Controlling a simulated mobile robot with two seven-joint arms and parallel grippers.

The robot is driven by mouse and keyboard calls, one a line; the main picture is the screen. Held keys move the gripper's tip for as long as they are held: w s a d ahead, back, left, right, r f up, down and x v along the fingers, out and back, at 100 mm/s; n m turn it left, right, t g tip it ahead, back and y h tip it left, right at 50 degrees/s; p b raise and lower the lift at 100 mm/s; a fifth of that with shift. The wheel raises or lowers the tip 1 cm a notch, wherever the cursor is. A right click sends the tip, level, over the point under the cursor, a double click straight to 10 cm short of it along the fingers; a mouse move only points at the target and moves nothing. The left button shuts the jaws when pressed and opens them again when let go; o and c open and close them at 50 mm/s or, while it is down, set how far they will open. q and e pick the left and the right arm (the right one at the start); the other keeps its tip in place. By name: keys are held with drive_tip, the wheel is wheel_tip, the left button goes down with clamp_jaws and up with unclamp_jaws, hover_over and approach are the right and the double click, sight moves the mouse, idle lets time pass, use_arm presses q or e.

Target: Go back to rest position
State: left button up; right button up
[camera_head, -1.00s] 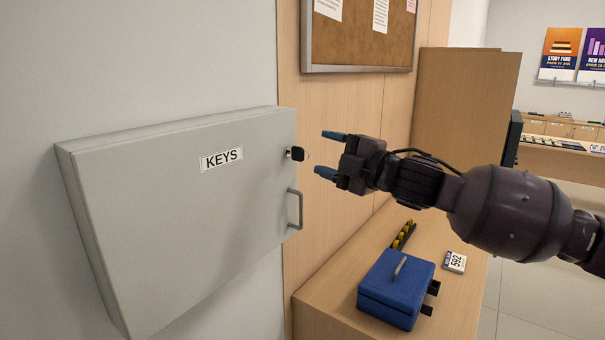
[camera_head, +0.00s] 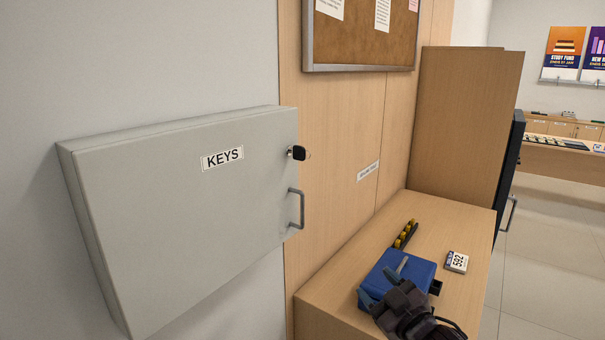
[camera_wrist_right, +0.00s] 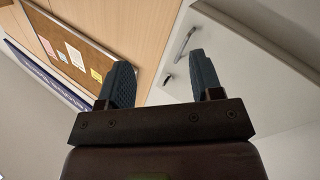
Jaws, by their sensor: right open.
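My right gripper (camera_head: 382,283) is low in the head view, in front of the blue box and hiding part of it. Its two blue-grey fingers are apart, with nothing between them; they also show in the right wrist view (camera_wrist_right: 165,85). The grey key cabinet (camera_head: 190,220), labelled KEYS, is shut on the wall at the left. A black-headed key (camera_head: 298,153) sits in its lock, above the handle (camera_head: 297,208). My right gripper is apart from the cabinet. My left gripper is not in view.
The blue box (camera_head: 416,268) stands on the wooden counter (camera_head: 462,225). A yellow-and-black strip (camera_head: 405,235) and a card marked 592 (camera_head: 457,262) lie near it. A wooden partition (camera_head: 465,120) rises behind. A cork board (camera_head: 360,35) hangs above.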

drive_tip(key=s+d+f+m+g+h, duration=0.2)
drive_tip(key=s+d+f+m+h, duration=0.2)
drive_tip(key=s+f, duration=0.9)
drive_tip(key=s+d+f+m+g+h, duration=0.2)
drive_tip(key=s+d+f+m+h, duration=0.2)
drive_tip(key=s+d+f, duration=0.4)
drive_tip(key=s+f+m, duration=0.1)
drive_tip(key=s+f, duration=0.4)
drive_tip(key=shift+d+g, duration=0.3)
drive_tip(key=shift+g, duration=0.1)
drive_tip(key=shift+f, duration=0.1)
